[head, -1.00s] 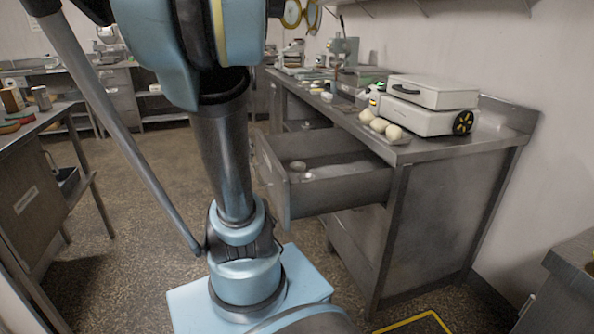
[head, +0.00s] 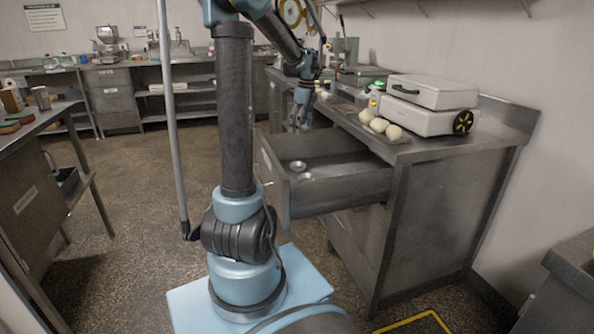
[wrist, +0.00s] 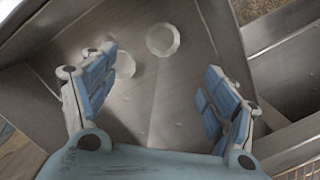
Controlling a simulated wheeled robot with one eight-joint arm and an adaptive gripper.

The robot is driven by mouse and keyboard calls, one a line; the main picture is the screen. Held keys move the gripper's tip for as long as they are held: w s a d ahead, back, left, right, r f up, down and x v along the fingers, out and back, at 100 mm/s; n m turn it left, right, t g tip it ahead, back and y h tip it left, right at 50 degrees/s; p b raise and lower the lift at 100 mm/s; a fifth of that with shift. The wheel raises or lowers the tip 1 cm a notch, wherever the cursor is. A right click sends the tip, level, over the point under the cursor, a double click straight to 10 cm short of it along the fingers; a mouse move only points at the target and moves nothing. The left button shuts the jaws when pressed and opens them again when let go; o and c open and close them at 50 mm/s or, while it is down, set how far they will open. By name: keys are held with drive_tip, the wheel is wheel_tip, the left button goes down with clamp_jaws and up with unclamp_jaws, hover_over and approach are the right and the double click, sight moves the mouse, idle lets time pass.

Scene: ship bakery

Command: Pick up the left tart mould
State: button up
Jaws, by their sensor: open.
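Two small pale tart moulds lie in the open drawer. In the head view the left tart mould (head: 297,165) sits near the drawer's front, and the other tart mould (head: 307,176) is just to its right. In the wrist view one round fluted mould (wrist: 162,39) shows whole beyond the fingertips. A second mould (wrist: 124,66) is partly hidden behind the left finger. I cannot tell which of these is the left one. My gripper (head: 297,124) is open and empty above the far part of the drawer; its spread blue fingers (wrist: 160,78) also show in the wrist view.
The steel drawer (head: 340,198) is pulled out from under the counter (head: 425,150). Dough balls (head: 379,125) and a pale boxy machine (head: 425,118) stand on the counter above. Drawer walls surround the moulds. The floor to the left is clear.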

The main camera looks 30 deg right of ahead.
approach(298, 167)
drive_tip(key=shift+m, duration=0.3)
drive_tip(key=f, duration=0.3)
drive_tip(key=a+f, duration=0.1)
drive_tip(key=f, duration=0.3)
drive_tip(key=shift+s+a, duration=0.1)
drive_tip(key=shift+a, duration=0.1)
drive_tip(key=c, duration=0.8)
